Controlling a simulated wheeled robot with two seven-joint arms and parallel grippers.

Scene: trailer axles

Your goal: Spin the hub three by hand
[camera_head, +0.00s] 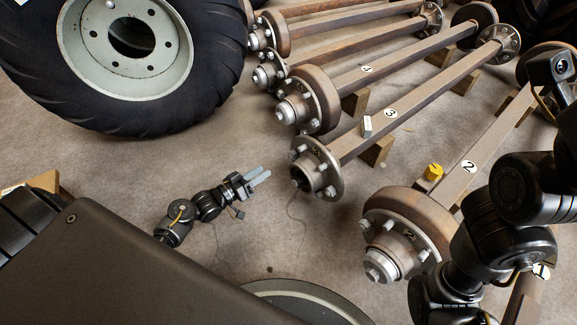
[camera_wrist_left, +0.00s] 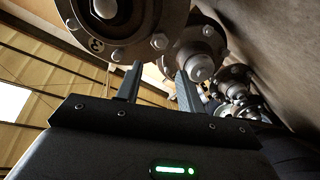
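Hub three (camera_head: 316,168) is a round grey flange with several studs and a projecting centre. It sits at the near end of the axle marked 3 (camera_head: 408,104). My left gripper (camera_head: 265,175) is left of hub three in the head view, pointing toward it, apart from it and empty. In the left wrist view the two fingers of my left gripper (camera_wrist_left: 158,85) stand apart. A flange with a 3 on it (camera_wrist_left: 135,42) fills the upper part there, beyond the fingertips. My right arm shows at the right of the head view, but its fingers do not.
A hub with a rusty drum (camera_head: 395,235) on the axle marked 2 is to the right, with a yellow object (camera_head: 433,172) on it. Another drum hub (camera_head: 308,99) is behind hub three. A large tyre (camera_head: 125,60) lies at upper left. Floor around my left gripper is clear.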

